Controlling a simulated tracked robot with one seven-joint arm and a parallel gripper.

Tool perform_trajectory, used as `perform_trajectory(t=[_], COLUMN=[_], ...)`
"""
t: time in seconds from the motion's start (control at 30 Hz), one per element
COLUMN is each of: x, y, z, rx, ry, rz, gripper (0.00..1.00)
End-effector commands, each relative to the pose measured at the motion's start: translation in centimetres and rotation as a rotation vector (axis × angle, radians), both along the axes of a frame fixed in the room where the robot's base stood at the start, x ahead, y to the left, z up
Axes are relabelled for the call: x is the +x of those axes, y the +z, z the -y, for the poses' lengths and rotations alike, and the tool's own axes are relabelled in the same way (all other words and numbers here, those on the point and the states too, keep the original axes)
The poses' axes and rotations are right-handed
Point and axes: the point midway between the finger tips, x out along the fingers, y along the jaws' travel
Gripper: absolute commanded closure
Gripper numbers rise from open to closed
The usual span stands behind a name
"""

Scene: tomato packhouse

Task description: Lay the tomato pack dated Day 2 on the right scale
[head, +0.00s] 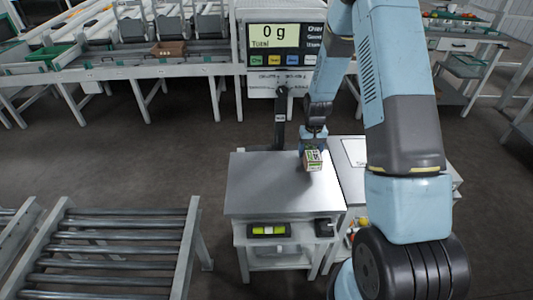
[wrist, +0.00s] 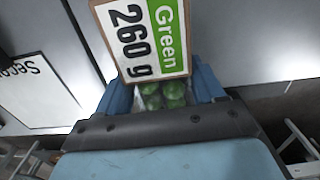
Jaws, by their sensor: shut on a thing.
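My gripper (head: 313,150) is shut on a tomato pack (head: 313,162) and holds it over the right part of a steel scale plate (head: 255,190). In the wrist view the pack's label (wrist: 142,38) reads "Green" and "260 g", and green tomatoes (wrist: 165,95) show between the fingers (wrist: 163,92). I cannot read a date on it. The scale display (head: 274,36) behind the plate reads "0 g Total". I cannot tell whether the pack touches the plate.
A white sheet with partly hidden lettering (head: 354,152) lies right of the plate; it also shows in the wrist view (wrist: 35,90). A roller conveyor (head: 115,245) stands at the front left. A sorting bench with trays (head: 165,62) runs behind. My arm hides part of the right side.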

Motion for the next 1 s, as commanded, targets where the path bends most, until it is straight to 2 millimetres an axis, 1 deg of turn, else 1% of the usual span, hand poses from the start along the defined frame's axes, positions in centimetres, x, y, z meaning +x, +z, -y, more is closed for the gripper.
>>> perform_trajectory(t=[0.07, 0.17, 0.23, 0.4, 0.5, 0.6, 0.7, 0.8, 1.0], x=[-0.1, -0.6, -1.1, -3.1, -4.4, -5.5, -6.3, -6.8, -6.9], y=[0.3, 1.0, 1.7, 3.4, 4.3, 5.0, 5.4, 5.6, 4.9], z=[-1.2, -3.6, -5.8, -11.4, -14.2, -16.3, -17.6, -18.4, -18.6], rx=[0.0, 0.0, -0.001, -0.001, -0.001, -0.001, 0.0, 0.0, 0.0], ry=[0.006, 0.006, 0.005, -0.006, -0.014, -0.021, -0.026, -0.029, -0.032], rz=[0.001, 0.001, 0.002, 0.002, 0.002, 0.001, 0.001, 0.001, -0.001], gripper=[0.72, 0.72, 0.72, 0.72, 0.72, 0.72, 0.72, 0.72, 0.72])
